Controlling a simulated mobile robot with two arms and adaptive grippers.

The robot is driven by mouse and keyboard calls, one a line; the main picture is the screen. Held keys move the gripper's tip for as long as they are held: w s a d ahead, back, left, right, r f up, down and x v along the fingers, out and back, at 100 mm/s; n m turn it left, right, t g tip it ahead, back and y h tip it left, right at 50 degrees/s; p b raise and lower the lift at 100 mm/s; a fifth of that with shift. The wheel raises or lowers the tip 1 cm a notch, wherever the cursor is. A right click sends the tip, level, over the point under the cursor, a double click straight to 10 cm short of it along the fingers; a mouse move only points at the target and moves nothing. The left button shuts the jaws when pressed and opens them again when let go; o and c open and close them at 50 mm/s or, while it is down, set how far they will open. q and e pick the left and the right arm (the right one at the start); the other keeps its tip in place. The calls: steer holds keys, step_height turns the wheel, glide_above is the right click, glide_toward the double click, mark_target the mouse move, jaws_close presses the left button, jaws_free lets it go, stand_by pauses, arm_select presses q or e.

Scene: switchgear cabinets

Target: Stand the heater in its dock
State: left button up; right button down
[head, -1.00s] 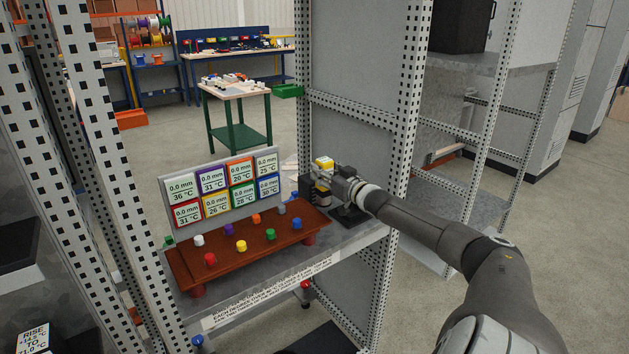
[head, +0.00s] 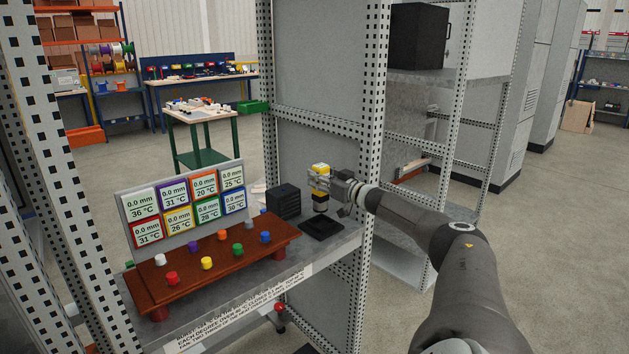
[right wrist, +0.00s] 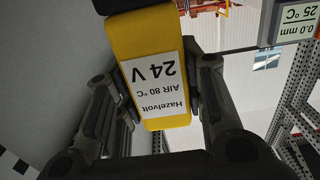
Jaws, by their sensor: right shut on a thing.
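The heater (head: 321,168) is a yellow block with a dark lower end. My right gripper (head: 320,184) is shut on it and holds it upright above the shelf. Below it lies a flat black square tray with a raised rim (head: 330,228), which looks like the dock; the heater's lower end appears just above it, apart from it. In the right wrist view the heater (right wrist: 152,75) sits between both fingers (right wrist: 160,105), its white label reading "Hazelvolt AIR 80 °C 24 V" upside down. My left gripper is out of view.
A black ribbed block (head: 283,201) stands left of the tray. A brown rack with coloured knobs (head: 215,262) and a panel of temperature displays (head: 187,205) fill the shelf's left. A perforated post (head: 375,150) rises close to the right.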

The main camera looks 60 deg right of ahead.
mark_target(322, 165)
steer(key=shift+d, duration=0.1)
stand_by(0.5)
steer(key=shift+f+b, duration=1)
steer(key=shift+f, duration=0.75)
steer(key=shift+f+b, duration=0.75)
steer(key=shift+f, duration=0.35)
steer(key=c, duration=0.9)
jaws_free()
steer(key=shift+s, duration=0.1)
steer(key=shift+o, duration=0.2)
steer(key=shift+f, duration=0.15)
step_height(322, 165, up, 10)
steer(key=shift+r, duration=0.15)
